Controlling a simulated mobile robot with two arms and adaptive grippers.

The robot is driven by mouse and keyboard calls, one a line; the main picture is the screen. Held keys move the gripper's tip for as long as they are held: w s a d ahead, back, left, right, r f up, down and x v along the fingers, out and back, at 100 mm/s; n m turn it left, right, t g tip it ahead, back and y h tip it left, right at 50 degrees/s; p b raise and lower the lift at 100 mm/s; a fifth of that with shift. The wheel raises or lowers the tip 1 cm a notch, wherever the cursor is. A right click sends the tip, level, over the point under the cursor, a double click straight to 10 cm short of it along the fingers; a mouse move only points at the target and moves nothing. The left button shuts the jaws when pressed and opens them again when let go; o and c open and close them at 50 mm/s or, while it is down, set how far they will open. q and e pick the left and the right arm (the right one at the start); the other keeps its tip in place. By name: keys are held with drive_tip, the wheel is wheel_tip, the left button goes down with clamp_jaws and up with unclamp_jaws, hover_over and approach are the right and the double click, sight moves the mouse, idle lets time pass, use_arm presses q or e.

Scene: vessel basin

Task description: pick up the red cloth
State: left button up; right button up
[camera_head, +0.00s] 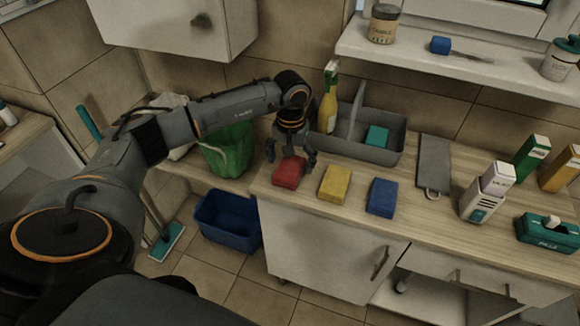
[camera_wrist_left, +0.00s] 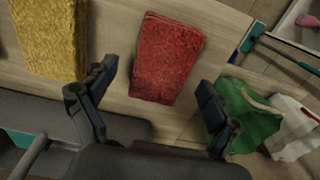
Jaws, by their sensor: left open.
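The red cloth (camera_head: 289,172) is a folded block lying on the wooden counter near its front left edge. My left gripper (camera_head: 291,157) is above and just behind it, pointing down, with its fingers apart. In the left wrist view the red cloth (camera_wrist_left: 167,60) lies ahead of and between the two open fingers of the gripper (camera_wrist_left: 152,105). Nothing is held. No contact with the cloth shows. My right gripper is not in view.
A yellow cloth (camera_head: 334,184) and a blue cloth (camera_head: 382,197) lie to the right of the red one. A grey caddy (camera_head: 385,153) with a yellow bottle (camera_head: 328,109) stands behind.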

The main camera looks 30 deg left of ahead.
sight(293, 177)
use_arm(q)
drive_tip(key=shift+f, duration=0.4)
drive_tip(key=c, duration=1.1)
drive_tip(key=shift+r, duration=0.15)
drive_tip(key=shift+c, duration=0.2)
drive_tip(key=shift+r, duration=0.6)
drive_tip(key=s+d+r, duration=0.1)
drive_tip(key=r, duration=0.1)
drive_tip(key=s+r+b, duration=0.1)
drive_tip(key=r, duration=0.1)
drive_tip(key=s+d+r+b, duration=0.1)
drive_tip(key=r, duration=0.1)
drive_tip(key=shift+d+r, duration=0.25)
drive_tip(key=shift+d, duration=0.1)
drive_tip(key=s+d+r+b, duration=0.2)
drive_tip(key=s+d+r, duration=0.3)
drive_tip(key=s+d, duration=0.1)
drive_tip(key=shift+s+d, duration=0.2)
drive_tip(key=shift+s, duration=0.7)
